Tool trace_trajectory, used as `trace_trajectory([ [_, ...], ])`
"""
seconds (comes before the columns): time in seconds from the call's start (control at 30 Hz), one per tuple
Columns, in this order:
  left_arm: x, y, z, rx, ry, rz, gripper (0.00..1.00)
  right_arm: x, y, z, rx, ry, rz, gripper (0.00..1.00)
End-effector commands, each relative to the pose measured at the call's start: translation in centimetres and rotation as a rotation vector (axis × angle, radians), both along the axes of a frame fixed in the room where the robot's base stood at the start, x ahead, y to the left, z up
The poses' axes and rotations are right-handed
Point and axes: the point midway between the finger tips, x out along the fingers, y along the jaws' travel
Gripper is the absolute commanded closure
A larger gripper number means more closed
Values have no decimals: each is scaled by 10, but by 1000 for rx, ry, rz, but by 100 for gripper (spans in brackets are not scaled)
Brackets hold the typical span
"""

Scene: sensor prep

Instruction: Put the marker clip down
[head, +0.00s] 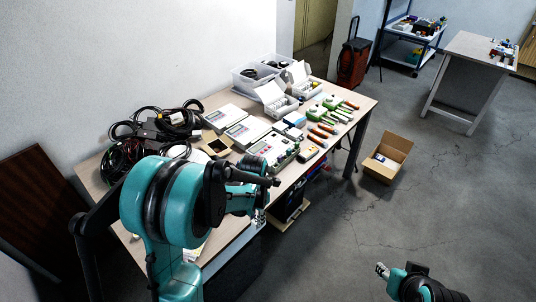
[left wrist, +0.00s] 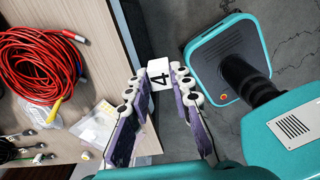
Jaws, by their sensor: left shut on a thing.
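The marker clip (left wrist: 158,73) is a white piece with a black "4", in the left wrist view between my left fingertips. My left gripper (left wrist: 160,84) is shut on it, beside the edge of the wooden table (left wrist: 85,12). In the head view my teal left arm covers the table's near corner, and only a small part of the left gripper (head: 260,214) shows by the table's front edge. The clip cannot be made out there. My right gripper (head: 383,270) shows small at the bottom right, over the floor; its opening is unclear.
A red cable coil (left wrist: 38,60) and a small clear bag (left wrist: 97,125) lie on the table near the left gripper. Black cables (head: 175,122), white boxes (head: 247,131) and green-handled tools (head: 333,102) crowd the table. A cardboard box (head: 398,147) stands on open floor.

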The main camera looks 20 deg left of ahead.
Motion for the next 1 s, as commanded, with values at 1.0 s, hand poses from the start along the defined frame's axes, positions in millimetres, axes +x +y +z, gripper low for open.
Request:
trace_trajectory([
  [1.0,46,106,-110,0,0,21,100,0,0,-52,0,0,0,60],
])
